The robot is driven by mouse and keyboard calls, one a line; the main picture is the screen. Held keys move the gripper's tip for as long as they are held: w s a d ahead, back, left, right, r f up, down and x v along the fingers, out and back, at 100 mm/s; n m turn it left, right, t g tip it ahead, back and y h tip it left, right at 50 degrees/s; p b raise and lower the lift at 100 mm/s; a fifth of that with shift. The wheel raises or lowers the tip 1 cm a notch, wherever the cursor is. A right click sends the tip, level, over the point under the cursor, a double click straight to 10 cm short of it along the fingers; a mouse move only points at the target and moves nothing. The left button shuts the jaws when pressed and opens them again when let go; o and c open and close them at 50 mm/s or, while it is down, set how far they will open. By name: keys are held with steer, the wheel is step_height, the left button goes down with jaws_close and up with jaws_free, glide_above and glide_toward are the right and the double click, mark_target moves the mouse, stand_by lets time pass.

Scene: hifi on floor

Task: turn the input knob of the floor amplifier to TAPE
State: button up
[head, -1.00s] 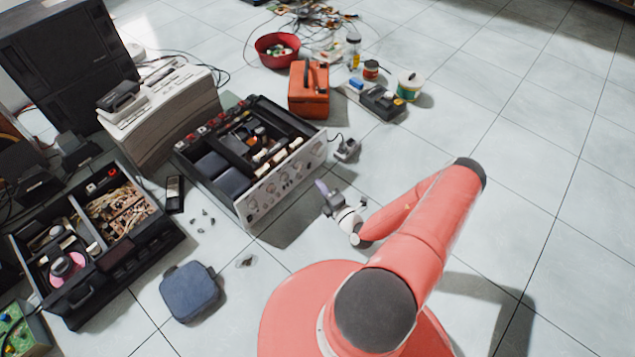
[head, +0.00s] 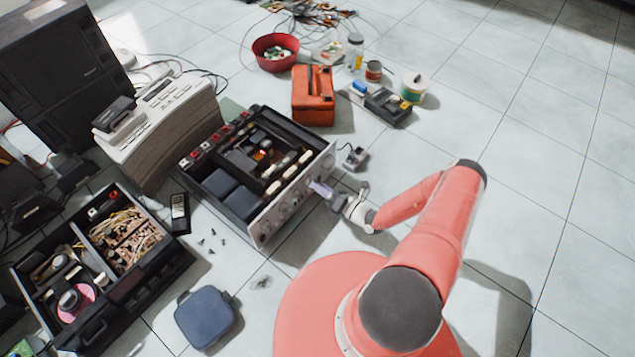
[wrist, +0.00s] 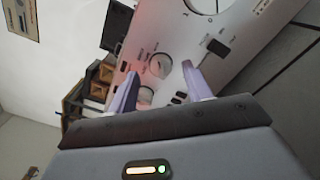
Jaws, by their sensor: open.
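The floor amplifier (head: 322,166) lies open-topped on the tiles, its pale front panel with several round knobs facing my arm. A round silver knob (wrist: 160,65) shows between and just beyond the fingertips. Another knob (wrist: 146,95) sits lower, partly hidden by the gripper. The labels are too small to read, so I cannot tell which is the input knob.
A small grey metal object (head: 355,157) lies on the floor close to my wrist. An orange bag (head: 313,95) stands behind the amplifier. An open black case (head: 150,290) and a blue pouch (head: 206,318) lie left. The floor on the right is clear.

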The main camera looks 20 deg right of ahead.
mark_target(310, 182)
steer(key=x, duration=0.2)
steer(key=shift+w+a, duration=0.15)
steer(key=shift+w, duration=0.1)
steer(key=c, duration=1)
steer(key=shift+o, duration=0.2)
